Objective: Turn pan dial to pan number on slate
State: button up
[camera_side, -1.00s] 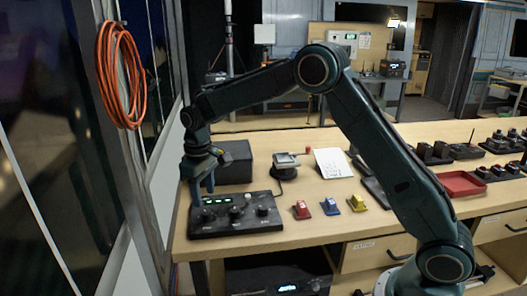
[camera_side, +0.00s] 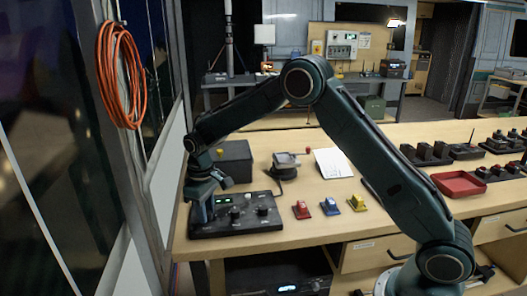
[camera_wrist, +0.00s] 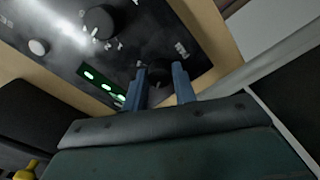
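A black control box (camera_side: 240,226) with several dials and a row of lit green displays (camera_side: 224,201) stands at the table's left front. My gripper (camera_side: 203,219) points down at the box's left end. In the wrist view its two blue fingers (camera_wrist: 160,72) are apart, one on each side of a black dial (camera_wrist: 160,74). I cannot tell whether they touch it. Another black dial (camera_wrist: 99,21) and a pale knob (camera_wrist: 38,47) show beyond, with the green displays (camera_wrist: 104,87). The digits are unreadable. A white sheet or card (camera_side: 332,163) lies behind; its writing is not legible.
A dark box (camera_side: 234,161) stands behind the control box. Red (camera_side: 301,210), blue (camera_side: 329,207) and yellow (camera_side: 356,203) small items sit to its right. A red tray (camera_side: 458,184) is farther right. A wall (camera_side: 165,190) is close on the left.

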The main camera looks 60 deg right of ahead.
jog(key=c, duration=0.4)
jog(key=shift+c, duration=0.2)
jog(key=shift+m, duration=2.9)
jog(key=shift+r, duration=0.1)
jog(key=o, duration=1)
